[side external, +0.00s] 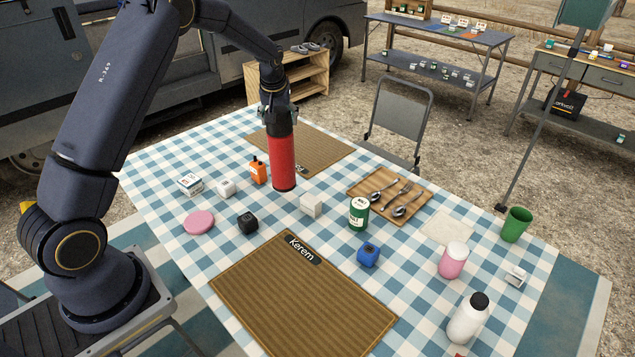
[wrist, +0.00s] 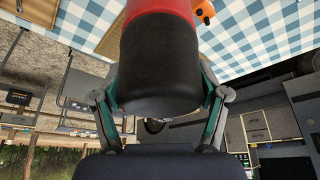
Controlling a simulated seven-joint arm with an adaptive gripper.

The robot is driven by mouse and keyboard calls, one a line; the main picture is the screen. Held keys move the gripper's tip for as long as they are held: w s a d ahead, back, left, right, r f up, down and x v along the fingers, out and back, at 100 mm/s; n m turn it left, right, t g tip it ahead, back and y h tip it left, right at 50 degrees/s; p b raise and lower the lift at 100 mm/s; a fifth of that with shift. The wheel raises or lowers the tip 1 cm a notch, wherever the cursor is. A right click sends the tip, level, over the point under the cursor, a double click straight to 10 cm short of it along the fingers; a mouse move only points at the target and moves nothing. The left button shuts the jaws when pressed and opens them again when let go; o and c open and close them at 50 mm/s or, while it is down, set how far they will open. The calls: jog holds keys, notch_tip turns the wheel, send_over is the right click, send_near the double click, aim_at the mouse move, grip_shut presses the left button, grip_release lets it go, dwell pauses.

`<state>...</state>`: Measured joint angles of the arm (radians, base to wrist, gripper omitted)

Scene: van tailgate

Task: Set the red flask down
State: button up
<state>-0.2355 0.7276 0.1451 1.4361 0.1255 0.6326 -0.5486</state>
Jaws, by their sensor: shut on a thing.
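The red flask (side external: 283,162) has a red body and a dark upper end. My gripper (side external: 279,108) is shut on the flask's dark upper part and holds it upright from above. In the wrist view the dark end of the flask (wrist: 160,65) fills the middle, with the fingers of my gripper (wrist: 160,100) on both sides of it.
A green can (side external: 358,213), a wooden tray (side external: 362,186) with cutlery and a black cube (side external: 247,223) are nearby. A brown mat (side external: 345,153) lies behind, another (side external: 300,310) in front.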

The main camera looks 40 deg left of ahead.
aim_at(282, 152)
jog(key=shift+w+a+f, duration=0.25)
jog(key=shift+w+f, duration=0.55)
jog(key=shift+f, duration=0.15)
jog(key=shift+w+f, duration=0.15)
jog(key=shift+f, duration=1.6)
jog(key=o, duration=1.8)
